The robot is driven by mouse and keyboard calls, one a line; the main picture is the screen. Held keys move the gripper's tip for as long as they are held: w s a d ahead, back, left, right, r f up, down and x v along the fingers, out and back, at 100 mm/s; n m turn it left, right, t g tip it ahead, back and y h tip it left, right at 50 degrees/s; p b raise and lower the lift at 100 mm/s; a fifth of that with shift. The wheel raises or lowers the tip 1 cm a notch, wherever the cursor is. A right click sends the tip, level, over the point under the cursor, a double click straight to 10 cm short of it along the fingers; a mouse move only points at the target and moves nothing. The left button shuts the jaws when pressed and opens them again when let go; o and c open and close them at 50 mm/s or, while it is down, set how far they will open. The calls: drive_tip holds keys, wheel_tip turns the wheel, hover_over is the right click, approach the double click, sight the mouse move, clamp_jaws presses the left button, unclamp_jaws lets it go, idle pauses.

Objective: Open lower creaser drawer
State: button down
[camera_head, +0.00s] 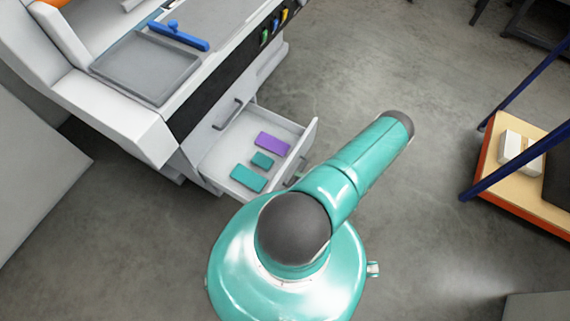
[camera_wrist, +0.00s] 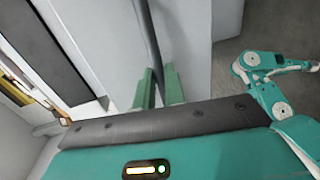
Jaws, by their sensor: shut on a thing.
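The white creaser machine (camera_head: 125,112) stands at the upper left of the head view. Its lower drawer (camera_head: 218,165) is pulled out, with a purple block (camera_head: 272,144) and two teal blocks (camera_head: 248,178) lying inside. The closed drawer front above it has a grey handle (camera_head: 228,114). In the wrist view, the green fingers of my gripper (camera_wrist: 158,88) are shut on a dark bar handle (camera_wrist: 150,40) in front of a pale panel. In the head view my arm largely hides the gripper and the handle at the drawer's front.
A grey tray (camera_head: 145,68) and a blue bar (camera_head: 178,36) are on top of the machine. An orange-edged cart (camera_head: 490,175) with blue posts stands at the right, carrying a white item (camera_head: 520,150). Grey floor (camera_head: 400,65) lies clear between the machine and the cart.

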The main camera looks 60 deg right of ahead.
drive_tip(key=f+v, duration=0.1)
drive_tip(key=v, duration=0.5)
drive_tip(key=shift+s+a, duration=0.1)
drive_tip(key=c, duration=1.5)
unclamp_jaws()
drive_tip(key=v, duration=1.3)
drive_tip(key=shift+s, duration=0.4)
